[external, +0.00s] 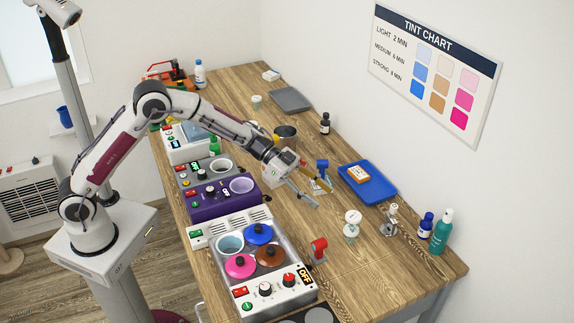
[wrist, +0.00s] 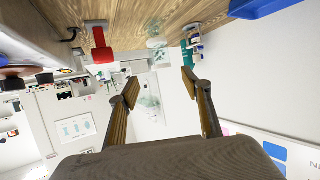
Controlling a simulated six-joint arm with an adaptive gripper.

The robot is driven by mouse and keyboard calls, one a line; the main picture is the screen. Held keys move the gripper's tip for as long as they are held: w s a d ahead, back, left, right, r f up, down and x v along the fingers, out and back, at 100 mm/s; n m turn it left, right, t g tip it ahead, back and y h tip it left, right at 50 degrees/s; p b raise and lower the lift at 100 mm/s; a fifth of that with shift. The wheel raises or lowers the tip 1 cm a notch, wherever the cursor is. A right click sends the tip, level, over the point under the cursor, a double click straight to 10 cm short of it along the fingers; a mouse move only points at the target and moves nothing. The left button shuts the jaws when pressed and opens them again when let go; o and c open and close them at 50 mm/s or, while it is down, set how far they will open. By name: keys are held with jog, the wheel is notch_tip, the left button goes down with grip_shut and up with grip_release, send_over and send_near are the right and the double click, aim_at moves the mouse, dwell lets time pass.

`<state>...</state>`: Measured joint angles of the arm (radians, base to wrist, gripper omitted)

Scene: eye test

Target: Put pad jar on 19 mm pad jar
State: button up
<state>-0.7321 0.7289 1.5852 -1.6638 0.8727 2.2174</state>
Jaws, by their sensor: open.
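A clear jar with a white top (external: 352,218) stands upright on the bench, right of the red stand; a second pale band shows low in it, and I cannot tell whether it is one jar or two stacked. It also shows pale and see-through in the wrist view (wrist: 156,45). Another small pale jar (external: 256,102) stands far back near the grey tray. No 19 mm mark is readable on either. My gripper (external: 318,197) is open and empty above the bench, behind and left of the near jar. In the wrist view its fingers (wrist: 160,84) are spread apart with nothing held.
A red stand (external: 319,248), a chrome device (external: 391,219), blue bottle (external: 426,225) and teal bottle (external: 440,232) stand near the jar. A blue tray (external: 369,186) holds an orange-white box. The wax heater (external: 266,284) with coloured lids is at front left. Bare wood lies between.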

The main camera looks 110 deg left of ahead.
dwell(0.4)
jog(key=s+d+r+g+h, duration=0.15)
jog(key=s+d+r, duration=0.3)
jog(key=d, duration=0.45)
jog(key=s+d+r+g, duration=0.3)
jog(key=s+d, duration=0.3)
jog(key=d, duration=0.4)
jog(key=s+d+r+g+h, duration=0.15)
jog(key=s+d+r, duration=0.3)
jog(key=d, duration=0.45)
jog(key=s+d+g+y, duration=0.1)
jog(key=s+d, duration=0.2)
jog(key=s, duration=0.4)
jog(key=s+d+g+y, duration=0.1)
jog(key=s+d+y, duration=0.15)
jog(key=s, duration=0.45)
jog(key=s+a+f+n+y, duration=0.1)
jog(key=s+f+n+y, duration=0.1)
jog(key=s, duration=1.2)
jog(key=shift+s+a+f+n+y, duration=0.25)
jog(key=shift+a+f+n+y, duration=0.1)
jog(key=shift+f, duration=0.15)
